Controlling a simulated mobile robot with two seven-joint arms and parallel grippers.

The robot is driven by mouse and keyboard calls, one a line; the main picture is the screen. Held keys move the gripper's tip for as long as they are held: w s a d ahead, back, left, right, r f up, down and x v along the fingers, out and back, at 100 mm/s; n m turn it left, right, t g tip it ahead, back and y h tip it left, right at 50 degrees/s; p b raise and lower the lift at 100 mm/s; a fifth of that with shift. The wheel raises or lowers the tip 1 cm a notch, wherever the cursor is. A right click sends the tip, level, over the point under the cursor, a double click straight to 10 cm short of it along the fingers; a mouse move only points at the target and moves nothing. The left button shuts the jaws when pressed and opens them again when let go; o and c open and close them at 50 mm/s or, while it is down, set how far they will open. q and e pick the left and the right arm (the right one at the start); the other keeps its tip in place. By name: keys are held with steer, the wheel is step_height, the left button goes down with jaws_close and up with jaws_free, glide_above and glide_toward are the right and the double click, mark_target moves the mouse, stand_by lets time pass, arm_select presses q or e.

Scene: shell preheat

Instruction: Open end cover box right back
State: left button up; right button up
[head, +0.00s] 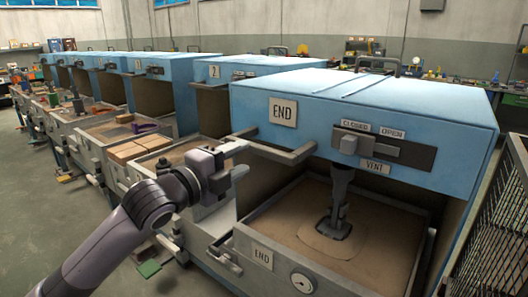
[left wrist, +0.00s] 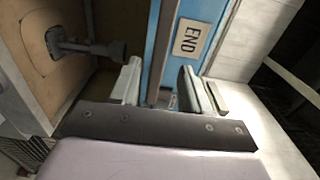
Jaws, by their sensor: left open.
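The END box has a blue cover (head: 250,100) with an END plate (head: 283,112), which also shows sideways in the left wrist view (left wrist: 191,38). The cover stands over a sand-filled tray (head: 290,222) with a dark post in it. A grey handle bar (head: 285,154) runs along the cover's lower front edge. My left gripper (head: 238,161) is at the bar's left end. In the left wrist view its fingers (left wrist: 160,88) are apart, with a bar (left wrist: 166,50) running between them; contact cannot be told. My right gripper is not in view.
A vent slider (head: 348,144) sits under the CLOSED label on the cover. Box 2 (head: 240,70) and several similar blue boxes stand in a row to the left. A black mesh fence (head: 495,225) stands at the right. Grey floor (head: 30,220) is clear at the left.

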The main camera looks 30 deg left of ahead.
mark_target(255, 151)
arm_select(q)
steer(key=shift+w+d+p, duration=0.15)
steer(key=shift+w+p, duration=0.05)
steer(key=shift+w, duration=1.5)
steer(key=shift+w+d+p, duration=0.1)
steer(key=shift+w+p, duration=0.1)
steer(key=shift+w, duration=1.5)
steer(key=shift+c, duration=0.3)
jaws_close()
